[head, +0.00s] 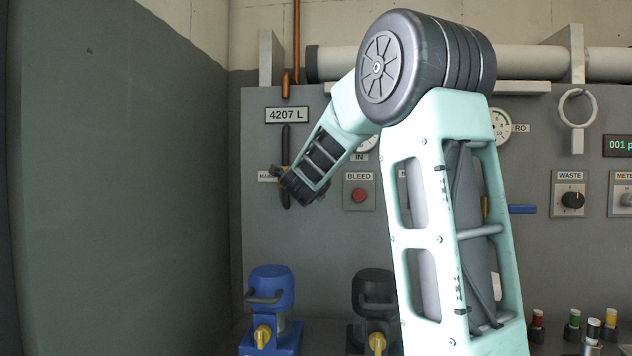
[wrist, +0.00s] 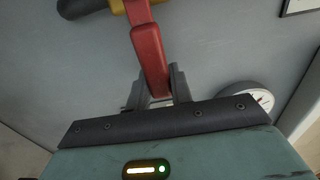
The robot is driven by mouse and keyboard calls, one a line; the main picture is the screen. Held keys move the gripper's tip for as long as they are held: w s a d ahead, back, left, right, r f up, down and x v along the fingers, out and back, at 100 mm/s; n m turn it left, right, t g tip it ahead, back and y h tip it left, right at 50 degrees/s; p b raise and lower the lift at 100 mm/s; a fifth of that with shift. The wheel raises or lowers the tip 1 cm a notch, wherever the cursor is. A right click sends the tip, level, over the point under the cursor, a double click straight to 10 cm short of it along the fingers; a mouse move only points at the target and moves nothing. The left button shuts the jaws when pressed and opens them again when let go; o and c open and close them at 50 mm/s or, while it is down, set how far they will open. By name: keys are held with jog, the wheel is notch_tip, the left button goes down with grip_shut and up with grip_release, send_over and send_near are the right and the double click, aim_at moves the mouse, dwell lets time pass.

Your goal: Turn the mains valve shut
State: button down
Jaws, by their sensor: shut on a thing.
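The mains valve shows in the wrist view as a red lever (wrist: 150,55) on a yellow body (wrist: 137,11), with a dark pipe (wrist: 82,8) running off to the left. My gripper (wrist: 160,90) is shut on the free end of the red lever, one grey finger on each side. In the head view my gripper (head: 281,177) is at the wall panel, below the 4207 L plate. There it hides the lever; the dark vertical pipe (head: 286,138) of the valve shows above it. The label beside it is partly covered.
On the panel, a BLEED button (head: 359,195) sits just right of my gripper, with a gauge above it partly behind my arm. A WASTE knob (head: 573,200) is farther right. Blue (head: 271,288) and dark (head: 374,291) units with yellow taps stand below. A side wall (head: 120,180) bounds the left.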

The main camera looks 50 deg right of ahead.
jog(key=shift+f, duration=0.1)
jog(key=c, duration=1.2)
grip_release()
jog(key=shift+c, duration=0.2)
jog(key=v, duration=1.7)
jog(key=shift+s, duration=0.2)
jog(key=shift+a, duration=0.15)
